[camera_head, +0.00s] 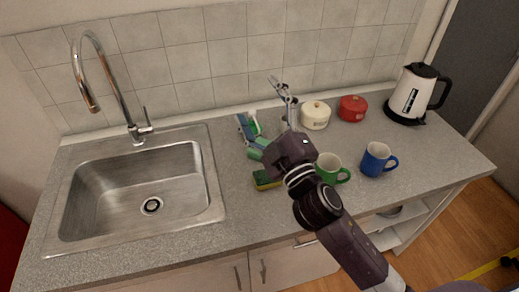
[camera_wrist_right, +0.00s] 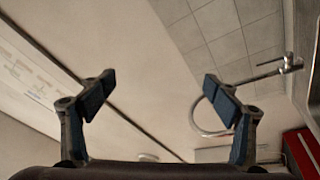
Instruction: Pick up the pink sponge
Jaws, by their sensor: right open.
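No pink sponge shows in either view. A yellow sponge with a dark green top (camera_head: 265,181) lies on the counter right of the sink, below my right wrist in the picture. My right gripper (camera_head: 268,117) is raised over the counter, and its arm comes in from the lower right. In the right wrist view its two blue-padded fingers (camera_wrist_right: 166,94) are spread, with nothing between them. A blue, green and white item (camera_head: 247,126) is partly hidden near the wall; I cannot tell what it is. My left gripper is not in view.
A steel sink (camera_head: 150,238) with a tall faucet (camera_head: 108,70) is on the left. A green mug (camera_head: 329,166), a blue mug (camera_head: 374,160), a cream pot (camera_head: 315,116), a red pot (camera_head: 352,108) and a kettle (camera_head: 411,94) stand on the right. The front counter strip is clear.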

